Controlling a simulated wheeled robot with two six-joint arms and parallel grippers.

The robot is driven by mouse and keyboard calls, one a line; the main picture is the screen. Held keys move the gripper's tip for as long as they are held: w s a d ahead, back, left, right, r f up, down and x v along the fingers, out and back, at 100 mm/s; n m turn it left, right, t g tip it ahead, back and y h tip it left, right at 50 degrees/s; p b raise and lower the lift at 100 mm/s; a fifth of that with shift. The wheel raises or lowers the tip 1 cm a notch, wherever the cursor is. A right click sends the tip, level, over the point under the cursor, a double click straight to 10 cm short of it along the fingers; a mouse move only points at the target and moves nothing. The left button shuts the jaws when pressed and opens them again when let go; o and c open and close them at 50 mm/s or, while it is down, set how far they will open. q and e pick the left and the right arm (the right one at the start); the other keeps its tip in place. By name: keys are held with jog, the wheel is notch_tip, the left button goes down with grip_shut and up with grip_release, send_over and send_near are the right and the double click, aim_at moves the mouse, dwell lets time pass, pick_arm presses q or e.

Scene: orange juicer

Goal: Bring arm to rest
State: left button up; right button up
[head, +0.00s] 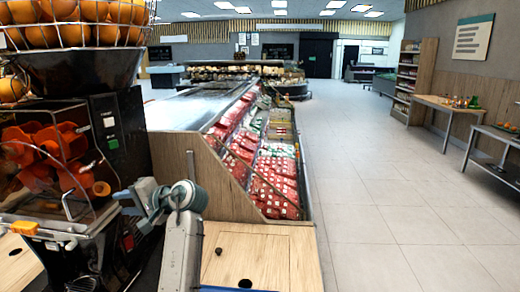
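The orange juicer (118,150) stands at the left, dark-bodied, with a wire basket of oranges (75,22) on top and orange squeezing parts behind its clear front. My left arm rises from the bottom, bends, and points left toward the juicer. My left gripper (122,203) is in front of the juicer's lower right part. Its fingers blend with the juicer, so I cannot tell whether they are open, hold anything or touch the machine. My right gripper is out of view.
A wooden counter (275,262) with a round hole lies at the bottom. Behind it runs a display case (230,170) with red packages. The tiled aisle (380,215) at the right is clear. Side tables (450,108) and a shelf (412,80) stand along the right wall.

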pick_arm(q)
jog(key=s+f+h, duration=0.2)
jog(key=s+f, duration=0.3)
jog(key=f, duration=0.4)
jog(key=s+f+t+h, duration=0.1)
jog(key=s+f+h, duration=0.1)
jog(key=s+f, duration=0.55)
jog(key=s+f+h, duration=0.2)
jog(key=s+f, duration=0.1)
jog(key=f, duration=0.7)
jog(key=s+d+f+h, duration=0.2)
jog(key=s+d+h, duration=0.1)
jog(key=s, duration=0.6)
jog(key=s+d+f+h, duration=0.2)
jog(key=s+f, duration=0.1)
jog(key=s, duration=0.5)
jog(key=s+d+f+h, duration=0.2)
jog(key=s+d+h, duration=0.1)
jog(key=s, duration=0.6)
jog(key=a+f+n+g, duration=0.1)
jog(key=a+f+g, duration=0.15)
jog(key=f, duration=2.85)
jog(key=s+a+f, duration=0.1)
jog(key=s+f, duration=1.5)
jog(key=f, duration=0.2)
jog(key=shift+s+a+f+g, duration=0.2)
jog(key=shift+s+a+g, duration=0.15)
jog(key=shift+g, duration=0.1)
